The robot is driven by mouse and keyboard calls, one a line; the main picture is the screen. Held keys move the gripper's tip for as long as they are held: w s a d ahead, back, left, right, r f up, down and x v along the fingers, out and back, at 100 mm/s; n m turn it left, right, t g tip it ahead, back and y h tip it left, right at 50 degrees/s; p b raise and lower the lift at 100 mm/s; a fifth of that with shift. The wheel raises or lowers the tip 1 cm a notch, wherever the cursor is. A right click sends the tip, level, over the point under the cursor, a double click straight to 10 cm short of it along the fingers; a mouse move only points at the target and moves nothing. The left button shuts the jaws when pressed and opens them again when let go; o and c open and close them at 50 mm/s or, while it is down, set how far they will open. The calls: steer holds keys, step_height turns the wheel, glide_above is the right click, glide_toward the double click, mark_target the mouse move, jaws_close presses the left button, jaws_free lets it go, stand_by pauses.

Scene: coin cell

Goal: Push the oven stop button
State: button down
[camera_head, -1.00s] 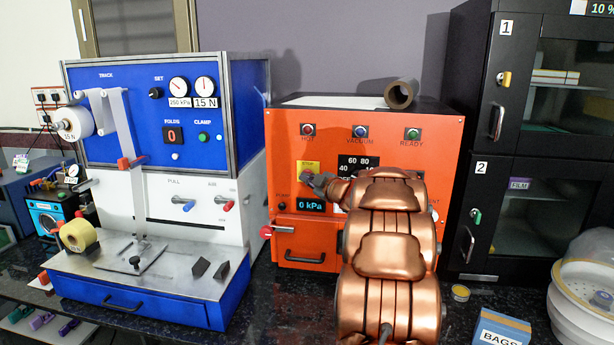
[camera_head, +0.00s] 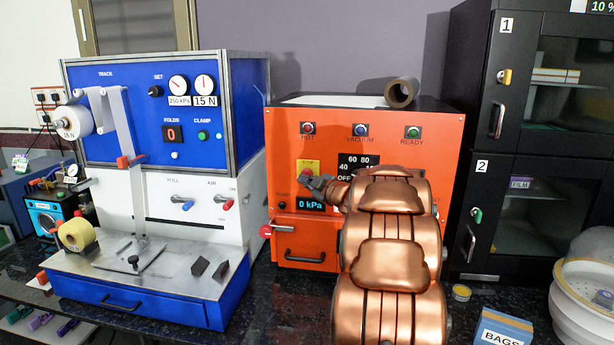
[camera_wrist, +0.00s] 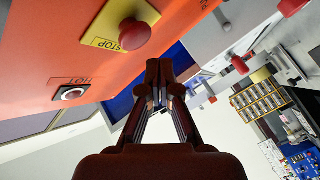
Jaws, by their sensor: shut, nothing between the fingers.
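The orange oven (camera_head: 283,160) stands at the middle of the counter. My arm hides the oven's lower right.
The blue and white machine (camera_head: 225,110) stands close on the left, with levers facing out. A red-ended handle (camera_head: 268,231) sticks out at the oven's lower left. A black cabinet (camera_head: 490,150) stands on the right. A brown tube (camera_head: 401,92) lies on the oven top.

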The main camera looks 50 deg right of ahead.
steer(key=s+a+b, duration=0.1)
steer(key=a, duration=0.1)
steer(key=s+a, duration=0.2)
steer(key=shift+a+b, duration=0.15)
steer(key=shift+b, duration=0.2)
stand_by(0.5)
steer(key=s+a+f+m+g+h, duration=0.1)
steer(key=s+a+f+m+g, duration=0.45)
steer(key=a, duration=0.65)
steer(key=s+a+f+m+g, duration=0.3)
steer(key=s+a+f+g, duration=0.5)
steer(key=a, duration=0.3)
steer(key=s+a+f+g+y, duration=0.2)
steer(key=s+a, duration=0.7)
steer(key=s, duration=0.2)
steer(key=s+a+f+g+y, duration=0.2)
steer(key=s+a+g, duration=0.1)
steer(key=s+a, duration=0.6)
steer(key=s, duration=0.3)
steer(key=shift+a+f+n, duration=0.35)
steer(key=shift+a+f, duration=0.05)
